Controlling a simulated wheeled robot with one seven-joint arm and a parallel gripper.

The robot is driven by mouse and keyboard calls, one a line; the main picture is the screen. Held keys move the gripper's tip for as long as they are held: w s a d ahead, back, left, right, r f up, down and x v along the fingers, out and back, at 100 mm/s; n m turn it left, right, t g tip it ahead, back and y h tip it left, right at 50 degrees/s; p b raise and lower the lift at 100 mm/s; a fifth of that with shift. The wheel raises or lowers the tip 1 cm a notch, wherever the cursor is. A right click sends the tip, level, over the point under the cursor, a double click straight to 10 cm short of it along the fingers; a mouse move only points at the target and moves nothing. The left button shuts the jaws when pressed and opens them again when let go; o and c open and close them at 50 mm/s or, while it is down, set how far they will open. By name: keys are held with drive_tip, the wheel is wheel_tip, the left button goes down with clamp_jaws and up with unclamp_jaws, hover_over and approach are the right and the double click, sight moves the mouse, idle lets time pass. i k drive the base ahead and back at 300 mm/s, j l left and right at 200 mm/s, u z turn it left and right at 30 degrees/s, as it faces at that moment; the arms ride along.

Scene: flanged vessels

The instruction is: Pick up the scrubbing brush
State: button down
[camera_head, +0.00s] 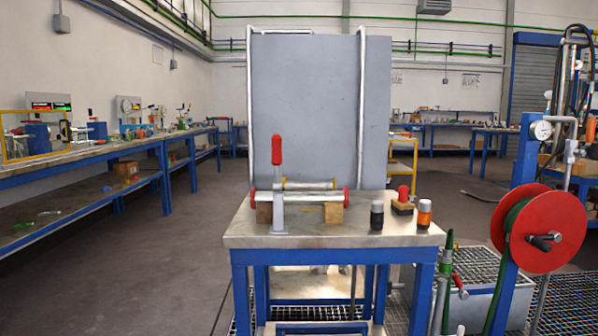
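What looks like the scrubbing brush (403,203) stands on the metal-topped table (330,240), right of its middle and toward the back. It has a red knob on top and a brown block with a dark underside. My gripper is not in view, and nothing is touching the brush.
Left of the brush, a metal tube with red ends (305,197) rests on wooden blocks beside a red-handled clamp (277,180). A dark cylinder (377,216) and an orange-and-black one (424,214) stand close in front. A grey panel (320,110) rises behind; a red reel (538,229) is right.

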sight(402, 207)
drive_tip(key=i+j+z, duration=0.15)
drive_tip(key=z, duration=0.2)
drive_tip(key=j+z, duration=0.35)
drive_tip(key=i+j+z, duration=0.1)
drive_tip(key=j+z, duration=0.6)
drive_tip(key=j, duration=2.05)
drive_tip(key=l, duration=0.25)
drive_tip(key=i+l+z, duration=0.1)
drive_tip(key=i+l, duration=0.05)
drive_tip(key=l, duration=0.05)
